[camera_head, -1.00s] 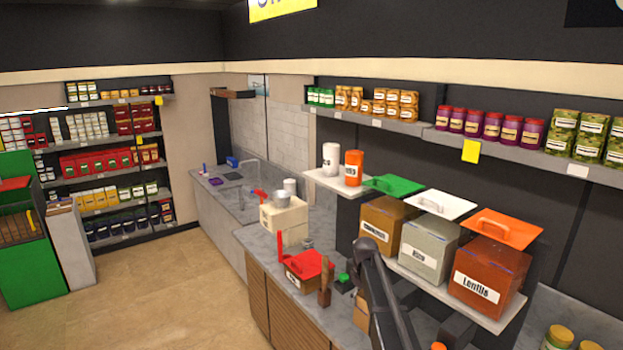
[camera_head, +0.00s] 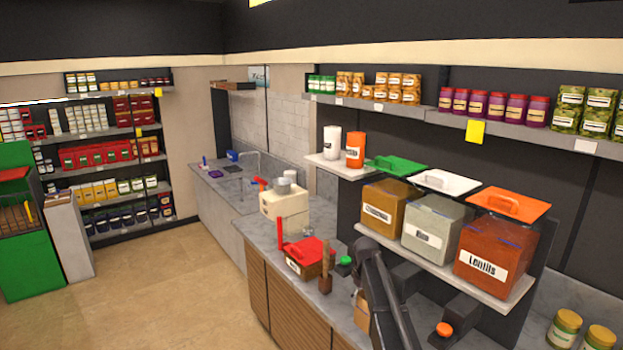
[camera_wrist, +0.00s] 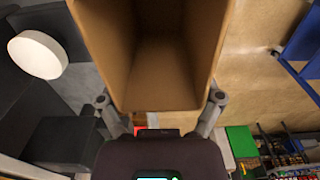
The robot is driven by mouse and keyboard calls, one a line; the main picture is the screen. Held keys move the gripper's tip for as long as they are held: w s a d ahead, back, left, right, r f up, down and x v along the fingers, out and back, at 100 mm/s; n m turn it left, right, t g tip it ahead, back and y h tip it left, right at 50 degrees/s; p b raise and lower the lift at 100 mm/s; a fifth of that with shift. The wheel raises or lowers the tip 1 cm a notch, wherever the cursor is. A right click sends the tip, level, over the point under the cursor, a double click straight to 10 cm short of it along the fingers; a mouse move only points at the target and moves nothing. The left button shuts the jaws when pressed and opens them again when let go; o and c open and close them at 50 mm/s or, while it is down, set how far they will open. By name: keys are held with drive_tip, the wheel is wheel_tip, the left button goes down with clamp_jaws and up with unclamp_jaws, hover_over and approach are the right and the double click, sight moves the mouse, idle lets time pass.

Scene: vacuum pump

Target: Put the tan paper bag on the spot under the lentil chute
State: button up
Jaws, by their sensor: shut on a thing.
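The tan paper bag (camera_head: 361,312) shows partly behind my arm in the head view, near the counter's front edge. In the wrist view the bag (camera_wrist: 155,60) fills the middle, and I look into its empty inside. My gripper (camera_wrist: 160,101) is shut on it, one finger on each side. The brown-red lentil bin (camera_head: 490,260) is at the right of the bin shelf. Its dark chute (camera_head: 462,312) with an orange knob (camera_head: 444,329) is below, to the right of the bag. The spot under that chute is hidden.
Rice and another bin stand left of the lentils. A green knob (camera_head: 345,262) sits under the left bin, and a white knob (camera_wrist: 37,54) is close left of the bag. A red-lidded box (camera_head: 310,257) and a wooden-handled tool (camera_head: 326,270) stand on the counter.

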wheel_tip(320, 180, down, 16)
drive_tip(key=b, duration=1.4)
drive_tip(key=shift+b, duration=0.35)
drive_tip(key=shift+s+r, duration=0.1)
drive_tip(key=shift+s, duration=0.05)
